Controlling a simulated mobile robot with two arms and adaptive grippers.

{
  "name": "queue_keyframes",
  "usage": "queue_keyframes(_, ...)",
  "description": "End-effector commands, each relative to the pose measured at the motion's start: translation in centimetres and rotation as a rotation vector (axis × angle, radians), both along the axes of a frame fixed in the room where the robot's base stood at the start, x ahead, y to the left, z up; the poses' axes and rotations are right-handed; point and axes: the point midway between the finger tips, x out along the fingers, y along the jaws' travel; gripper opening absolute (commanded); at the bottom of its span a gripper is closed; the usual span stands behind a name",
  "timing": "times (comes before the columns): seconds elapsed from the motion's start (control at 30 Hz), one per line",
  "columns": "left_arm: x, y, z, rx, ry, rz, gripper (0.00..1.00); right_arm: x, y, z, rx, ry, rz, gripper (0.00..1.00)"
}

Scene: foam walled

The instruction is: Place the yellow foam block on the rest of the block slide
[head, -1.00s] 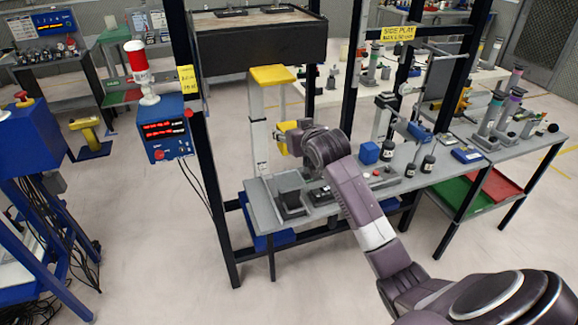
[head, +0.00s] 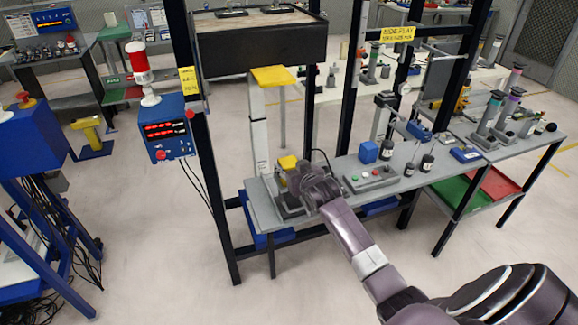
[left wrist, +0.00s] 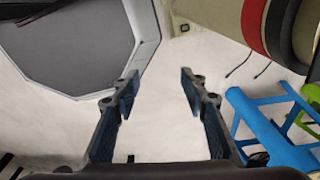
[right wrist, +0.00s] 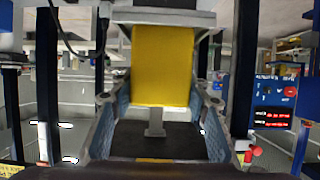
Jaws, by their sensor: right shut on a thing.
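The yellow foam block (head: 287,162) is in my right gripper (head: 297,175), low over the left end of the grey bench. In the right wrist view the yellow foam block (right wrist: 162,65) sits between the fingers, with a grey post and a dark plate (right wrist: 155,145) below it in the picture. The block slide (head: 287,207), a dark and grey fixture, stands at the bench's left end, partly hidden by my gripper. I cannot tell whether the block touches it. My left gripper (left wrist: 160,90) is open and empty over pale floor, out of the head view.
A white post with a yellow top (head: 272,76) rises behind the bench's left end. A dark frame upright (head: 212,190) stands left of it, carrying a blue display box (head: 166,130). A button box (head: 370,178), a blue cube (head: 368,151) and dark weights lie to the right.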

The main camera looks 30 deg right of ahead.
Motion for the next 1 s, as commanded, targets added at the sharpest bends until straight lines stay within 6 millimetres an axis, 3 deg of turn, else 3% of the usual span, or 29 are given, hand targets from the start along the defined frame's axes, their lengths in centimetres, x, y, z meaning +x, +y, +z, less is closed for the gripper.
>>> queue_keyframes(0.1,-0.1,0.0,-0.1,0.0,0.001,0.0,0.4,0.0,0.0,-0.1,0.0,0.0,0.0,0.18)
queue_keyframes(0.13,-0.1,0.0,-0.1,0.0,0.002,0.0,0.4,0.0,0.0,-0.2,0.0,0.0,0.0,0.44)
queue_keyframes(0.3,-0.2,0.0,-0.1,0.0,0.003,0.0,0.4,0.0,0.0,-0.1,0.0,0.0,0.0,0.6)
queue_keyframes(0.67,-0.2,0.0,-0.1,0.0,0.003,-0.001,0.4,-0.3,0.1,0.2,0.0,0.0,0.001,0.6)
queue_keyframes(1.0,-0.3,0.0,-0.6,0.0,0.003,-0.001,0.4,-4.2,1.0,1.7,0.0,-0.001,0.001,0.6)
